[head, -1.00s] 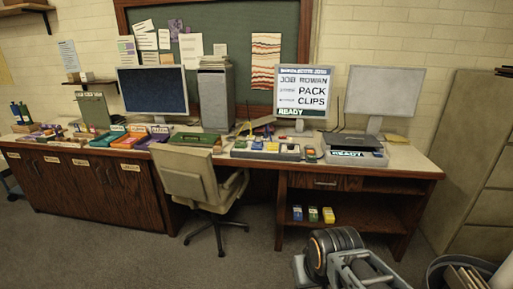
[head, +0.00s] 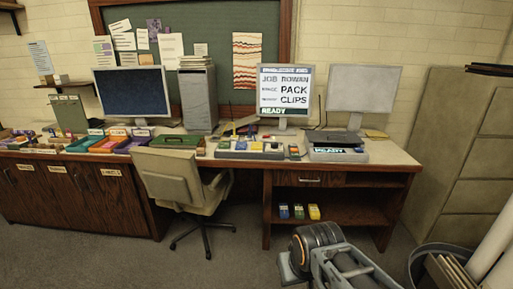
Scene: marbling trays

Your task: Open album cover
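I cannot make out an album for certain. A flat green object (head: 176,141) lies on the desk (head: 385,158) behind the chair; it is too small to tell whether it is an album or a tray. My arm shows at the bottom, right of centre, as grey links and a dark ribbed joint. It is in front of the desk and well short of it. I cannot make out gripper fingertips.
An office chair (head: 175,182) stands before the desk. The monitor (head: 284,90) reads "JOB ROWAN", "PACK CLIPS", "READY". A grey tray (head: 240,153) holds coloured blocks. A filing cabinet (head: 455,150) and a bin (head: 425,262) stand at right. Carpet is clear between chair and my arm.

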